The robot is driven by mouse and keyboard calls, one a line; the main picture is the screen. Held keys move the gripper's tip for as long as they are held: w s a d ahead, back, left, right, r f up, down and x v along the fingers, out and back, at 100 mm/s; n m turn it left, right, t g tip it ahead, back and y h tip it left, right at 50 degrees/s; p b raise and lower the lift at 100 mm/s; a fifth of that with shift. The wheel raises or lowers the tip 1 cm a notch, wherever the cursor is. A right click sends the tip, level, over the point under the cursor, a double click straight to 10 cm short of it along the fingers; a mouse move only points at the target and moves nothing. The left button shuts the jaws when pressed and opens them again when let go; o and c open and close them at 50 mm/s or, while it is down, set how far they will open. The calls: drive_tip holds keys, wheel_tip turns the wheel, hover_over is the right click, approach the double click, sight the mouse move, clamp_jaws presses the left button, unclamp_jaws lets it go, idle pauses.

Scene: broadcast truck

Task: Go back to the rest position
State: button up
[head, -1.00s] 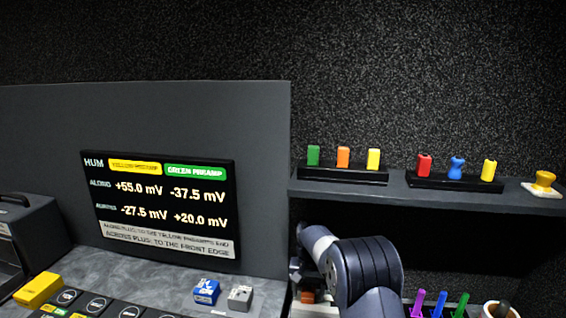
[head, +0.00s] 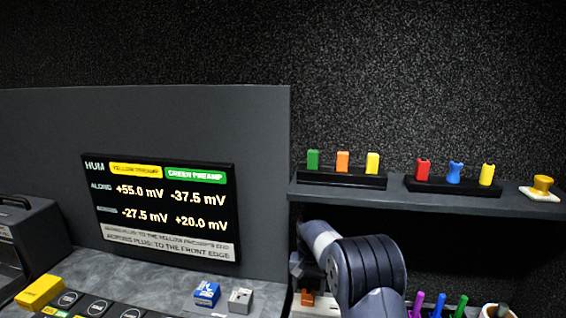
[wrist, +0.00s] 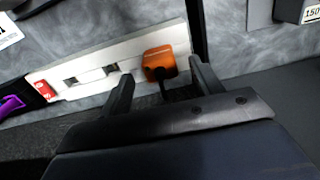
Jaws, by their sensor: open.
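My gripper (wrist: 160,90) shows in the wrist view with its two dark fingers spread apart. A bit of the orange plug (head: 307,298) shows left of the arm.
A shelf (head: 450,200) with small coloured pieces runs above the arm at right. A hum display (head: 165,208) stands at left. A blue box (head: 206,293) and a grey box (head: 240,300) sit on the counter. Coloured pens (head: 440,303) and a cup (head: 497,311) stand at lower right.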

drive_tip(key=shift+r+p, duration=2.45)
drive_tip(key=shift+r, duration=0.15)
drive_tip(key=shift+w, duration=0.1)
